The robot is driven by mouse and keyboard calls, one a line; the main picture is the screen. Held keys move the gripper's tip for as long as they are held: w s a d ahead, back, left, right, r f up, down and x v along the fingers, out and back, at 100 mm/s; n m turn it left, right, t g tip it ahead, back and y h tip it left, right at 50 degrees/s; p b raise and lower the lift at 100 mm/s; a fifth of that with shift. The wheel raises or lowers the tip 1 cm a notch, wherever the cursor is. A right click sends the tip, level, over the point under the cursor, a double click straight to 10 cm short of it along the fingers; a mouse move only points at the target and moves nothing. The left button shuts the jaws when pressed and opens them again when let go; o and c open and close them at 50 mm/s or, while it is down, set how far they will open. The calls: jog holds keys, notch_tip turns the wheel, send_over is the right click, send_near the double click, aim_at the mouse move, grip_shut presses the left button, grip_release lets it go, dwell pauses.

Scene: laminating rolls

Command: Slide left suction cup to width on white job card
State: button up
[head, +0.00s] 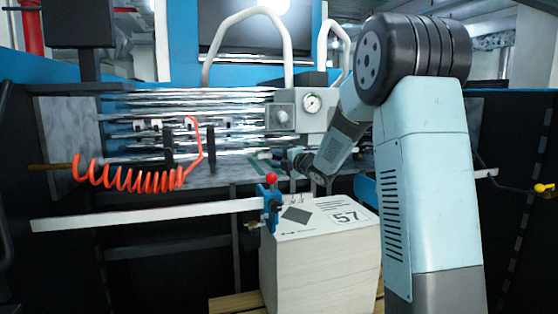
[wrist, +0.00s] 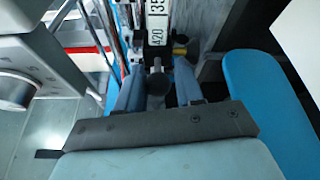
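In the head view a white sheet printed with a dark diamond, lines of text and a boxed "57" (head: 345,217) tops a tall paper stack. I cannot tell whether it is the job card. My gripper (head: 300,162) is beyond the stack, at the machine's front. In the wrist view my gripper (wrist: 157,82) has its two blue-grey fingers apart, either side of a dark round knob (wrist: 156,79), with gaps visible. Just past the knob is a scale (wrist: 155,22) with labels "420" and "35", the latter cut off. I cannot make out the left suction cup for certain.
A white bar (head: 150,213) runs left from a blue clamp with a red knob (head: 271,178) at the stack. An orange coiled hose (head: 135,181) hangs at left. Shiny rollers (head: 190,105) and a gauge box (head: 300,108) stand behind.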

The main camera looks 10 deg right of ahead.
jog(key=shift+o, duration=1)
jog(key=v, duration=1.3)
jog(key=shift+s, duration=0.3)
jog(key=shift+d, duration=0.15)
